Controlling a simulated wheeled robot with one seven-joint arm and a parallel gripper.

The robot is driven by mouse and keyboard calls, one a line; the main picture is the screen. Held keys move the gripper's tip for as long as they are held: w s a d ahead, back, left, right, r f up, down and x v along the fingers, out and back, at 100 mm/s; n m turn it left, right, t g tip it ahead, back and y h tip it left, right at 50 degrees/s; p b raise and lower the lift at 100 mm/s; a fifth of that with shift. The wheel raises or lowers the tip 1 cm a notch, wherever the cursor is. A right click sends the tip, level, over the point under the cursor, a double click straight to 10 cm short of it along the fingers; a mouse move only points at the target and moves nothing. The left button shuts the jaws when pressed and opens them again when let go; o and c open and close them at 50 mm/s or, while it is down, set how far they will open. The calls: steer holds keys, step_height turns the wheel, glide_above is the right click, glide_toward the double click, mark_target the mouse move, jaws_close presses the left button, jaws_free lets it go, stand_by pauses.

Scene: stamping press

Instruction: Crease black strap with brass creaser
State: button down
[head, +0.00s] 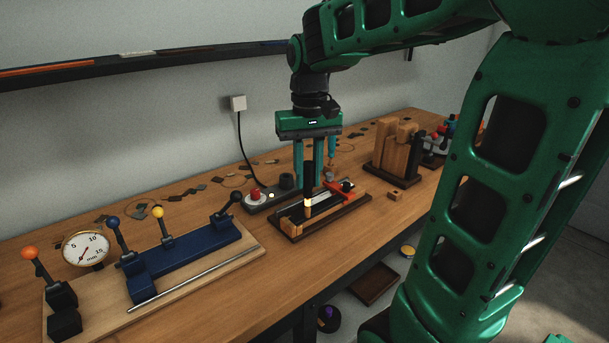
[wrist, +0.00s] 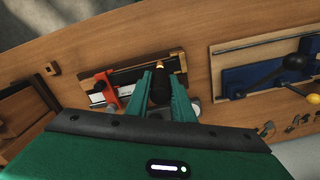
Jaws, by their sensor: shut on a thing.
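My gripper (head: 308,184) is above the workbench with its teal fingers pointing down. It is shut on the black handle of the brass creaser (head: 308,176), which it holds upright. The brass end points down at the strap fixture (head: 285,230), over its near-left part. Whether the tip touches is unclear. The black strap (head: 327,207) appears as a dark strip along the wooden fixture, beside a metal rule and a red clamp (head: 338,188). In the wrist view, the creaser handle (wrist: 160,88) sits between the fingers, and the red clamp (wrist: 105,88) is to their left.
A blue lever fixture (head: 190,258) and a dial gauge (head: 86,247) stand at the left. A wooden block stand (head: 396,155) is behind to the right, with a small wooden block (head: 395,194) nearer. A red-button box (head: 262,199) sits behind the strap fixture.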

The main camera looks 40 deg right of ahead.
stand_by(0.3)
steer(key=a, duration=0.2)
steer(key=shift+s+a, duration=0.1)
steer(key=shift+a, duration=0.3)
step_height(320, 180, up, 5)
stand_by(0.9)
stand_by(0.4)
steer(key=w+d, duration=0.3)
steer(key=d, duration=1.1)
steer(key=shift+w, duration=0.1)
